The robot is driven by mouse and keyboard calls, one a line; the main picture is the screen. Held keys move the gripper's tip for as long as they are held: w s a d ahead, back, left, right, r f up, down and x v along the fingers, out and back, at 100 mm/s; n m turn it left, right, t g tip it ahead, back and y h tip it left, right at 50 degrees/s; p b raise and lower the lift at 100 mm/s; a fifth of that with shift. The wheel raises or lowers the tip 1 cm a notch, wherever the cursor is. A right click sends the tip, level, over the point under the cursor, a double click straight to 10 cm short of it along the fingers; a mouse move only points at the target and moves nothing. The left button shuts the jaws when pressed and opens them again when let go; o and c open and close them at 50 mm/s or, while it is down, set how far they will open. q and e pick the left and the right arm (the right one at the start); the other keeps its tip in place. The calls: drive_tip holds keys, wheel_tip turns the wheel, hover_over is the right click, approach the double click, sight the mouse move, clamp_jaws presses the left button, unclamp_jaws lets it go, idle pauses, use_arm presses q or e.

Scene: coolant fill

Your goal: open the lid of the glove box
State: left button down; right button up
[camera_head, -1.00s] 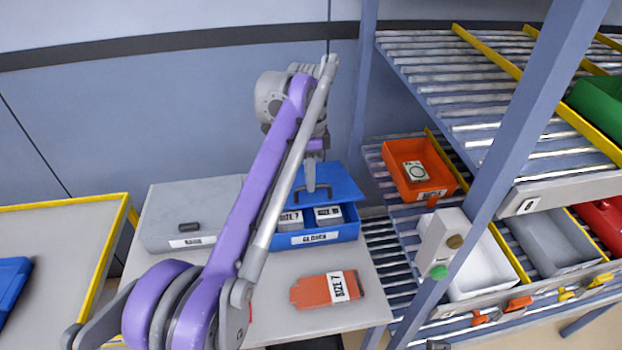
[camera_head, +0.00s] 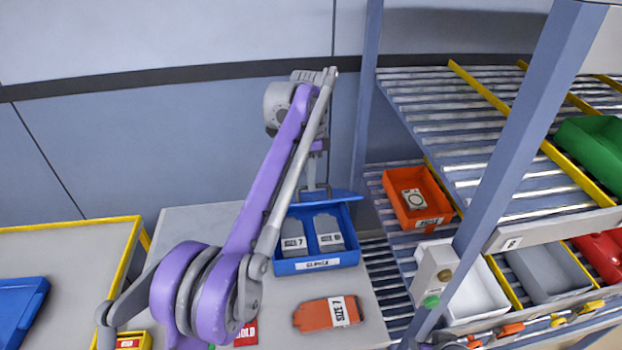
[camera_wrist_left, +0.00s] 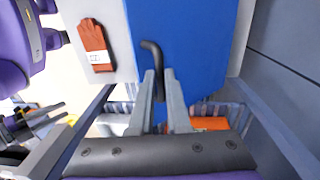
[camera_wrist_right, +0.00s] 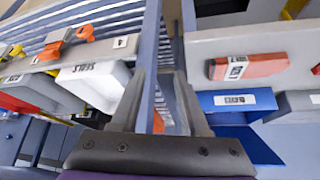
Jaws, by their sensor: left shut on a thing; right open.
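The blue glove box (camera_head: 315,265) stands on the table in the head view, with grey gloves labelled 7 (camera_head: 293,238) and 8 (camera_head: 328,235) in two compartments. Its blue lid (camera_head: 342,196) is raised at the back edge and the compartments are exposed. My left gripper (camera_head: 315,186) is above the lid, partly hidden by its arm. In the left wrist view its fingers (camera_wrist_left: 158,80) are shut on the dark lid handle (camera_wrist_left: 152,52) against the blue lid (camera_wrist_left: 195,45). My right gripper (camera_wrist_right: 160,85) is open and empty, with the blue box (camera_wrist_right: 235,103) to its right.
An orange glove pack (camera_head: 328,314) lies on the table in front of the box. A roller rack post (camera_head: 500,150) and an orange bin (camera_head: 415,197) stand to the right.

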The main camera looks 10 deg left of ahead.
drive_tip(key=shift+c, duration=0.9)
drive_tip(key=shift+w+a+n, duration=0.15)
drive_tip(key=shift+a+n, duration=0.1)
drive_tip(key=shift+n, duration=0.05)
drive_tip(key=shift+c, duration=1.3)
drive_tip(key=w+a+r+n+t, duration=0.1)
drive_tip(key=a+n, duration=0.2)
drive_tip(key=w+a+r+n+t+y, duration=0.1)
drive_tip(key=a+n, duration=0.2)
drive_tip(key=w+a+r+n+t+y, duration=0.1)
drive_tip(key=w+a+r+n, duration=0.1)
drive_tip(key=a+n, duration=0.1)
drive_tip(key=shift+a+n+t, duration=0.1)
drive_tip(key=shift+n+t, duration=0.2)
clamp_jaws()
drive_tip(key=w+a+r+n+t+y, duration=0.1)
drive_tip(key=w+a+r+n, duration=0.55)
drive_tip(key=n, duration=0.85)
drive_tip(key=w+a+r+n+t+y, duration=0.1)
drive_tip(key=w+a+r+n, duration=0.5)
drive_tip(key=n, duration=0.8)
drive_tip(key=d+r+x, duration=0.1)
drive_tip(key=x, duration=0.8)
drive_tip(key=shift+w+n, duration=0.3)
drive_tip(key=shift+w, duration=0.25)
